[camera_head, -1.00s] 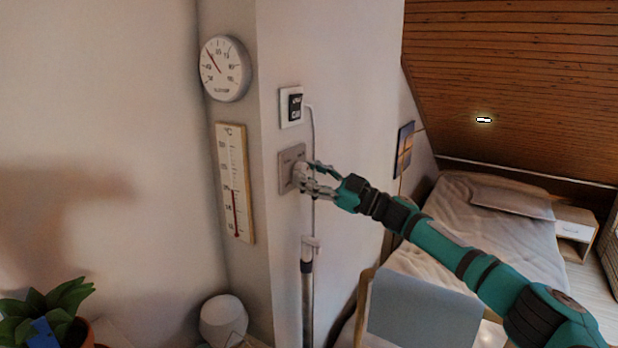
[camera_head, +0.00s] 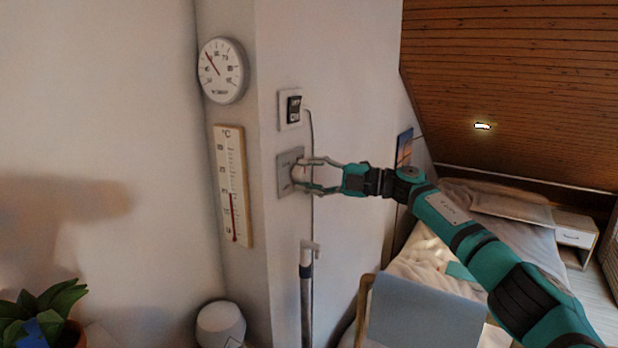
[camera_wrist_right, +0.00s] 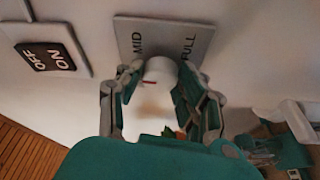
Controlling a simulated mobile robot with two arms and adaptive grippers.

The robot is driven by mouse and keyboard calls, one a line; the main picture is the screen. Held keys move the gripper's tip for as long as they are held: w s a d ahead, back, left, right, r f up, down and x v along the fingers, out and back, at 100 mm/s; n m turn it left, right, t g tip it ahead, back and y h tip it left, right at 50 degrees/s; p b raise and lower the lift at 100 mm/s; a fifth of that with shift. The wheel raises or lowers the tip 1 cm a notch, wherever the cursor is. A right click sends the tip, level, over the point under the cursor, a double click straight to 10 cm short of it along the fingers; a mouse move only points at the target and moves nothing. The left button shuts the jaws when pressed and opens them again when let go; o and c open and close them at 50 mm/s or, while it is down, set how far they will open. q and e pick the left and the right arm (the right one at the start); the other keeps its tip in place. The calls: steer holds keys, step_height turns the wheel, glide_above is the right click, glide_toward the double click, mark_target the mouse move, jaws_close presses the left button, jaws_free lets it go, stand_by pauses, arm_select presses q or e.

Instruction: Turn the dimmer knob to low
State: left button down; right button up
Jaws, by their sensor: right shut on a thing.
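The dimmer is a grey square plate (camera_head: 285,182) on the side of the wall column, with a pale round knob (camera_head: 298,173). In the right wrist view the plate (camera_wrist_right: 160,30) shows the words MID and FULL, and the white knob (camera_wrist_right: 160,70) carries a short red mark on its left side. My right gripper (camera_head: 303,175) is shut on the knob, one finger above and one below in the head view. It also shows around the knob in the right wrist view (camera_wrist_right: 158,84). Any low marking is not readable. My left gripper is not in view.
An ON/OFF switch (camera_head: 291,109) sits just above the dimmer, with a cord running down beside it. A dial gauge (camera_head: 222,70) and a thermometer (camera_head: 232,185) hang left of the corner. A chair (camera_head: 420,312) and a bed (camera_head: 510,235) stand to the right.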

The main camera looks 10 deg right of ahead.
steer(key=n, duration=0.2)
steer(key=n+h, duration=0.1)
steer(key=n, duration=0.1)
steer(key=shift+r+h, duration=0.1)
steer(key=shift+h, duration=0.2)
steer(key=n+h, duration=0.1)
steer(key=n, duration=0.2)
steer(key=shift+s+a+n, duration=0.1)
steer(key=shift+n, duration=0.2)
steer(key=shift+h, duration=0.3)
steer(key=o, duration=1.1)
steer(key=shift+o, duration=0.2)
steer(key=shift+r, duration=0.1)
steer(key=shift+s+d+r, duration=0.1)
steer(key=shift+d, duration=0.25)
steer(key=v, duration=1.1)
